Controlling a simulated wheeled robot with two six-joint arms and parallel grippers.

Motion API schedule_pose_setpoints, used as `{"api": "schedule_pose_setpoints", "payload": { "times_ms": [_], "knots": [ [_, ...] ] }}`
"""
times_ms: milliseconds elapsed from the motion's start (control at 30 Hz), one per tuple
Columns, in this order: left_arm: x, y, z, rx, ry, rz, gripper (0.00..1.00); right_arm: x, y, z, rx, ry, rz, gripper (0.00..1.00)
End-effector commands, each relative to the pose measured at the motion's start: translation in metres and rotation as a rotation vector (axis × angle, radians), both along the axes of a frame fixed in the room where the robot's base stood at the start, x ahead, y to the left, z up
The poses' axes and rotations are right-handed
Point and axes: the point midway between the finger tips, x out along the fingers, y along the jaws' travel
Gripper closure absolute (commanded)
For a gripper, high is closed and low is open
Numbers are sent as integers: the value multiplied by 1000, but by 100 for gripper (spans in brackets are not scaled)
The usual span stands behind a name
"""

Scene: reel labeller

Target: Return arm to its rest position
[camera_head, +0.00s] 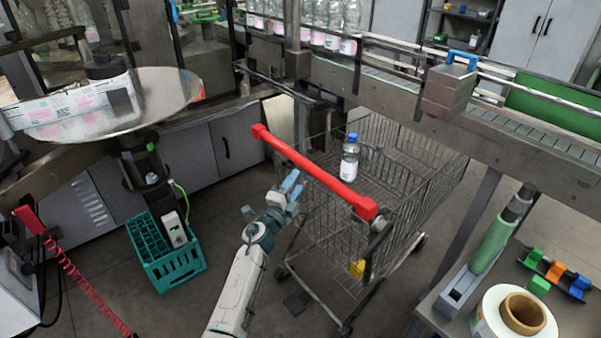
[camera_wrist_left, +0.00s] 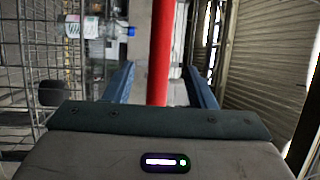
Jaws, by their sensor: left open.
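My left gripper (camera_head: 291,188) is open with nothing between its blue fingers. It is in front of the shopping cart, just below and left of the cart's red handle (camera_head: 312,170) in the head view. In the left wrist view the red handle (camera_wrist_left: 160,50) runs between the two open fingers (camera_wrist_left: 160,78), beyond them; I cannot tell the exact gap. A clear bottle with a blue cap and white label (camera_head: 349,160) stands upright in the cart (camera_head: 415,190). The bottle also shows sideways in the wrist view (camera_wrist_left: 92,27). My right gripper is not in view.
A conveyor (camera_head: 520,140) crosses behind the cart. A teal crate (camera_head: 178,268) stands on the floor at left, below a round metal plate (camera_head: 165,100). At lower right a bench holds a label reel (camera_head: 490,318). Floor between crate and my arm is clear.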

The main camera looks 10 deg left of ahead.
Motion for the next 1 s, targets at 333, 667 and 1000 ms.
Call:
{"api": "schedule_pose_setpoints", "payload": {
  "times_ms": [333, 667, 1000],
  "knots": [
    [-21, 17, -80, -123, 159, 40, 50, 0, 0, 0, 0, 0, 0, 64],
    [-134, 69, -299, -470, 611, 249, 50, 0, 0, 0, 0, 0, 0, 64],
    [-321, 116, -475, -753, 1023, 570, 50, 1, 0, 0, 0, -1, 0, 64]
  ]
}}
